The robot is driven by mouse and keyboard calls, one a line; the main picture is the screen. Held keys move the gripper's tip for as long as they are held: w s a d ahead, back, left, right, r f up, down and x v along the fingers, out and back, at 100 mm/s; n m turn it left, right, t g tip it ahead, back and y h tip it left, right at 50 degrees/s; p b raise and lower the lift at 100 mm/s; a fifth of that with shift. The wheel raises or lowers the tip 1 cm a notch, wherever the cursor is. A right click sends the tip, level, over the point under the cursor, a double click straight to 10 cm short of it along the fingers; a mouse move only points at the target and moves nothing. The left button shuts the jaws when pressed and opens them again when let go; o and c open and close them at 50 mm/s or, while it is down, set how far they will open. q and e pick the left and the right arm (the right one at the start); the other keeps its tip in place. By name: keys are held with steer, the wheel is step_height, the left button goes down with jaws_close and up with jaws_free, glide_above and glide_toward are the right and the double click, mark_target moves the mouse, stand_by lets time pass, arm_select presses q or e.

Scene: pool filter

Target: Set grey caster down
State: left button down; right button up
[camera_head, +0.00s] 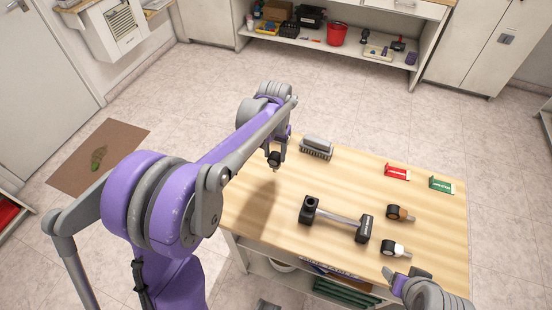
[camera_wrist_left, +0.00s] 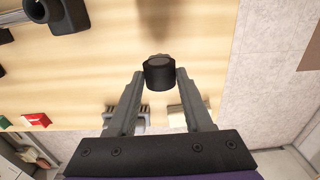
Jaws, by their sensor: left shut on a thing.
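The grey caster (camera_head: 274,160) is a small black wheel piece with a grey end. It also shows in the left wrist view (camera_wrist_left: 160,73), between the two fingertips. My left gripper (camera_head: 276,152) is shut on it and holds it over the left part of the wooden table (camera_head: 250,212). The caster looks apart from the tabletop, though the exact gap is hard to judge. My right gripper (camera_head: 409,274) is at the table's front right edge, its fingers apart and nothing seen between them.
A grey brush (camera_head: 316,147) lies close to the right of the caster. An orange caster (camera_head: 400,213) and a white caster (camera_head: 395,248) stand at right. A red piece (camera_head: 397,172) and a green piece (camera_head: 441,184) lie behind them.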

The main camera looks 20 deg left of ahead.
arm_select(q)
steer(key=shift+f, duration=1.55)
steer(key=shift+f, duration=0.1)
steer(key=shift+f, duration=0.15)
steer(key=shift+c, duration=1.6)
jaws_free()
